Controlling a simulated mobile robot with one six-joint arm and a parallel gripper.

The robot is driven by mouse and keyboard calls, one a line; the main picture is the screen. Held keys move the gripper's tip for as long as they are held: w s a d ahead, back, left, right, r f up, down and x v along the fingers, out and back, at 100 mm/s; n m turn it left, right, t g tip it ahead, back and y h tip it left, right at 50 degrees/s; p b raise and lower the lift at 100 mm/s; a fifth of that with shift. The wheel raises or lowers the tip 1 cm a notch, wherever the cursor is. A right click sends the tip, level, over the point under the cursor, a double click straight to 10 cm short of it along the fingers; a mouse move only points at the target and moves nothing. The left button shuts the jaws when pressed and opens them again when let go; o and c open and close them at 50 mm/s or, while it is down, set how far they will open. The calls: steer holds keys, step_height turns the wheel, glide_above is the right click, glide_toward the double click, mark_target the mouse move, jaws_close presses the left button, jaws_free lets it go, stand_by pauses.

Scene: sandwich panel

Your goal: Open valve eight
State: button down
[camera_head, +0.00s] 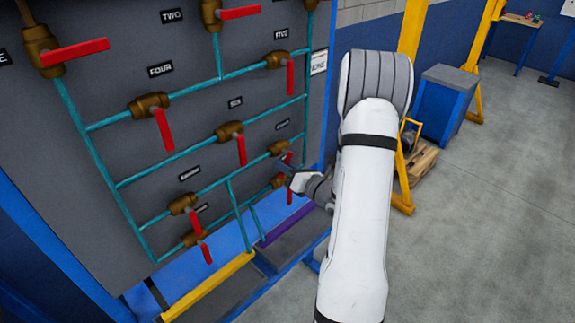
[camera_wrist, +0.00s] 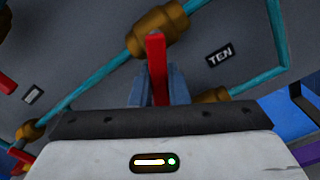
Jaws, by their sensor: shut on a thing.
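A brass valve (camera_head: 278,147) with a red lever sits on a teal pipe at the right of the panel, above another brass valve (camera_head: 278,182) with a red lever. The small label above it is too blurred to read in the head view. My gripper (camera_head: 287,167) is at the upper valve. In the wrist view, my gripper (camera_wrist: 158,90) is shut on the red lever (camera_wrist: 157,52), which stands between the two fingers. The brass body (camera_wrist: 158,28) shows behind it. The lever's far end is hidden by the gripper.
A TEN label (camera_wrist: 220,55) is beside the held lever, near another brass valve (camera_wrist: 211,96). Several other red-levered valves line the dark panel (camera_head: 120,100). A yellow rail (camera_head: 210,288) runs below. Open grey floor (camera_head: 490,210) lies right.

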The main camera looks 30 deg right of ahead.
steer(key=c, duration=1.4)
jaws_free()
steer(key=shift+w, duration=0.2)
steer(key=b+v, duration=0.1)
steer(key=v, duration=0.6)
steer(key=shift+s, duration=0.4)
steer(key=shift+d+r, duration=0.1)
